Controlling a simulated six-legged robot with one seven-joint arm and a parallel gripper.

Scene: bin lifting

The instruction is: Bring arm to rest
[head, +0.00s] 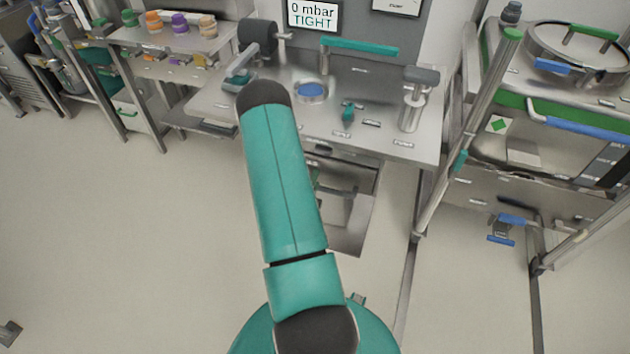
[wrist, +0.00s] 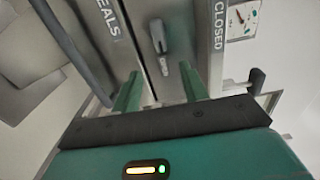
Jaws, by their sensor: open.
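My gripper (wrist: 160,72) shows in the wrist view with its two green fingers apart and nothing between them. Beyond the fingers is a grey metal surface (wrist: 135,40) with a dark handle (wrist: 158,36); I cannot tell whether the fingers are near it. In the head view my teal arm rises from the bottom middle toward the steel workbench, with a dark joint in front of the bench's left part. The gripper cannot be made out in the head view.
The steel workbench (head: 385,142) carries a teal lever (head: 360,47), a blue-topped fitting (head: 311,91) and a post (head: 411,108). A display (head: 313,15) reads "0 mbar TIGHT". A shelf (head: 185,68) stands left, a framed machine (head: 565,130) right.

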